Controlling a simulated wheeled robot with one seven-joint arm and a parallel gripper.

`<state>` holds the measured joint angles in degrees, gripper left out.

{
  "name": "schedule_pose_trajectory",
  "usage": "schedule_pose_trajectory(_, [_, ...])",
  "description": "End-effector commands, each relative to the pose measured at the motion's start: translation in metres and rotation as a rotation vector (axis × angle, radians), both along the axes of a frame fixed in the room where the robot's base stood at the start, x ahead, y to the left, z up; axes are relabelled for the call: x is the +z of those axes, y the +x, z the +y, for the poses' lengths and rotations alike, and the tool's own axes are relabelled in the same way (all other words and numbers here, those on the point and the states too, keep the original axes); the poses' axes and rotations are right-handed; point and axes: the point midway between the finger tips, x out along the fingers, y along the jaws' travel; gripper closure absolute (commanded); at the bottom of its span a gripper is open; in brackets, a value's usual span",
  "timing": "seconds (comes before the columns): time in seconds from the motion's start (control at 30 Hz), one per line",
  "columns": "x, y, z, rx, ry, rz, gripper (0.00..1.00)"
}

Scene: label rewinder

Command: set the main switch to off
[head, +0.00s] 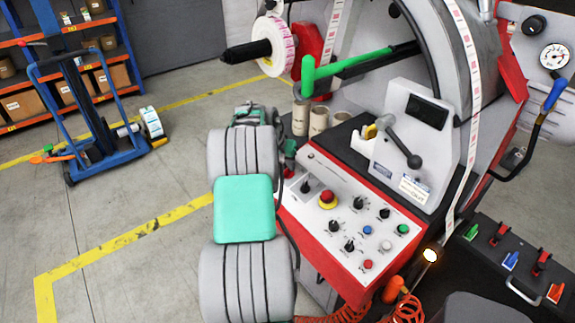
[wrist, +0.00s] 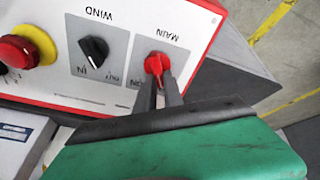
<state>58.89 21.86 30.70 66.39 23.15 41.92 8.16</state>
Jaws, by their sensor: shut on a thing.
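The main switch (wrist: 157,64) is a red rotary knob on a grey plate marked MAIN, upside down in the wrist view. My gripper (wrist: 159,82) has both dark fingers closed on the knob, one on each side. An ON mark shows beside the left finger. The other position mark is hidden by the fingers, and I cannot tell clearly which way the knob points. In the head view the switch (head: 289,172) is a small red spot at the far left corner of the control panel (head: 345,265); my gripper is mostly hidden there.
The black WIND selector (wrist: 94,48) is beside the main switch. Beyond it is the red emergency stop (wrist: 17,51) with a yellow collar. In the head view, cardboard cores (head: 318,120) stand behind the panel. A blue cart (head: 90,120) stands away on the open floor.

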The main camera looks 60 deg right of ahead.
Motion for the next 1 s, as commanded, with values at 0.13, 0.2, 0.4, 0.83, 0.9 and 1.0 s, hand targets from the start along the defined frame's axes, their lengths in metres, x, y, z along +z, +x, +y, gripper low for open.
schedule_pose_trajectory(0.13, [-0.001, 0.000, 0.000, 0.001, 0.001, 0.002, 1.00])
schedule_pose_trajectory(0.2, [-0.001, 0.000, 0.000, 0.001, 0.001, 0.002, 1.00])
schedule_pose_trajectory(0.4, [0.000, 0.000, 0.000, 0.001, 0.001, 0.000, 0.77])
schedule_pose_trajectory(0.83, [0.004, 0.001, 0.002, 0.001, -0.002, -0.001, 0.66])
schedule_pose_trajectory(0.9, [0.014, 0.002, 0.005, 0.001, -0.005, -0.002, 0.66])
schedule_pose_trajectory(1.0, [0.032, 0.005, 0.013, 0.001, -0.005, -0.002, 0.66])
